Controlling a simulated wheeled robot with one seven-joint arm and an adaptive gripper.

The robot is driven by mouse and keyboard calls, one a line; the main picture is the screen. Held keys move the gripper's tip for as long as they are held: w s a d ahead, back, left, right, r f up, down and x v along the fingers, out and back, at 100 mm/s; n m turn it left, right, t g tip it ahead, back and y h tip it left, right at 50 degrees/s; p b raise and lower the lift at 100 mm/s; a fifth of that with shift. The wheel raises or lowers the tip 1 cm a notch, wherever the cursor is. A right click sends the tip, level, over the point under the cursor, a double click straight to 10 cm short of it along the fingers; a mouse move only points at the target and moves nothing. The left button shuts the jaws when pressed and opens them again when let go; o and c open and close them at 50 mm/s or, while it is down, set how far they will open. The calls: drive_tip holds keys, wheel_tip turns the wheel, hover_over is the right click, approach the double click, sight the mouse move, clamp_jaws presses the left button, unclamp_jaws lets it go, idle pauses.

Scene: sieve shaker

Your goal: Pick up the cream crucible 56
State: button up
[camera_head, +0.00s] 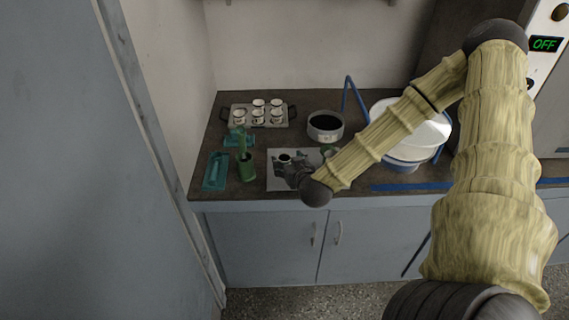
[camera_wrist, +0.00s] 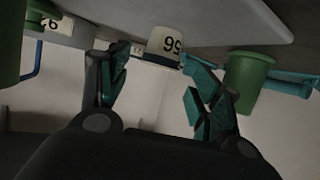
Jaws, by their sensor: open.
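The cream crucible 56 (camera_wrist: 165,46) stands on a white board (camera_wrist: 230,14) and appears upside down in the wrist view, with its dark number facing me. In the head view the crucible (camera_head: 285,157) is small and partly hidden by my gripper (camera_head: 287,168). In the wrist view my gripper (camera_wrist: 154,75) is open. Its two fingers lie left and right of the crucible in the picture, with the crucible just beyond the tips. Nothing is held. I cannot tell the exact gap between fingers and crucible.
A green cup (camera_head: 247,168) stands left of the board, beside a green tray (camera_head: 215,172). A rack of several white crucibles (camera_head: 234,118), a dark-filled sieve pan (camera_head: 325,127) and a large white bowl (camera_head: 432,132) stand behind.

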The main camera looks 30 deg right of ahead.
sight(283, 156)
drive_tip(key=shift+p+x, duration=0.55)
drive_tip(key=shift+x, duration=1.9)
drive_tip(key=shift+f, duration=0.15)
drive_tip(key=c, duration=1.1)
